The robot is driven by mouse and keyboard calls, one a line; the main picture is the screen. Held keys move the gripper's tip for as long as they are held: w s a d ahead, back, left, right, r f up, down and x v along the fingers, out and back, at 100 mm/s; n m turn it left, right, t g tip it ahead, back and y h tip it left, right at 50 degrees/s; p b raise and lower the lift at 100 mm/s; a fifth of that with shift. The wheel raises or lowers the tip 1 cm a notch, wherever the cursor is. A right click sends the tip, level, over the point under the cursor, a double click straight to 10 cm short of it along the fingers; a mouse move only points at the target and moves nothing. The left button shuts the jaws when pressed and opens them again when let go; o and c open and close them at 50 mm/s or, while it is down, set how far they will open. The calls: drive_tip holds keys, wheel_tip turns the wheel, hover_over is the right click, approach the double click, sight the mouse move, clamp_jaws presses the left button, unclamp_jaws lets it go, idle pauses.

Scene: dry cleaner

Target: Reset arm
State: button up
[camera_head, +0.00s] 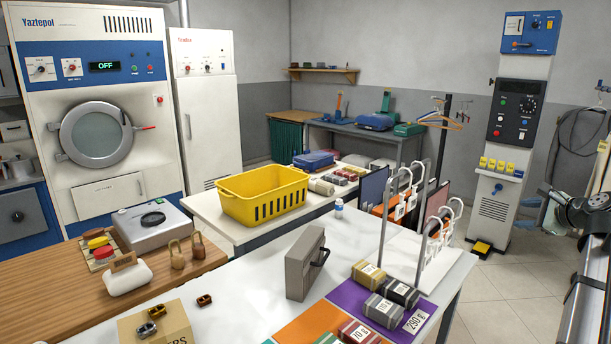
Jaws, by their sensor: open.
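My arm (587,216) shows at the right edge, folded, with dark and silver links. My gripper (549,203) appears to be at its left end, in front of the grey wall and to the right of the white and blue machine column. It is small and partly lost against the background. It is open, and I see nothing held in it. It is well clear of the tables and the things on them.
A white table (245,286) carries a grey block with a handle (305,264), labelled bundles (368,273) and a numbered rack (436,241). A yellow basket (262,195) stands behind. The white and blue machine column (508,150) is left of my arm. Tiled floor (516,277) is clear between.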

drive_tip(key=w+d+f+n+h, duration=0.1)
drive_tip(key=w+d+f+n, duration=0.2)
drive_tip(key=f, duration=0.7)
drive_tip(key=w+d+f+n, duration=0.2)
drive_tip(key=w+f, duration=0.3)
drive_tip(key=f, duration=0.4)
drive_tip(key=w+d+f+n+h, duration=0.1)
drive_tip(key=w+d+f+n, duration=0.15)
drive_tip(key=f, duration=0.75)
drive_tip(key=s+a+f+n+g+y, duration=0.1)
drive_tip(key=a+f+n+g+y, duration=0.2)
drive_tip(key=a+f, duration=1.3)
drive_tip(key=s+a+f+n+g, duration=0.6)
drive_tip(key=s+a+f+g, duration=0.2)
drive_tip(key=s+a+f, duration=1.45)
drive_tip(key=s+a+f+n+g+h, duration=0.1)
drive_tip(key=s+a+f+n+g, duration=0.1)
drive_tip(key=s, duration=0.8)
drive_tip(key=s+a+f+n+g+h, duration=0.1)
drive_tip(key=s+a, duration=0.4)
drive_tip(key=s, duration=0.5)
drive_tip(key=s+a+f+n+g+h, duration=0.1)
drive_tip(key=s+a+f+n+g, duration=0.1)
drive_tip(key=s, duration=0.9)
drive_tip(key=a+f+g, duration=0.1)
drive_tip(key=g, duration=0.1)
drive_tip(key=shift+a+n+g, duration=0.25)
drive_tip(key=shift+n+g, duration=0.1)
drive_tip(key=shift+g, duration=0.05)
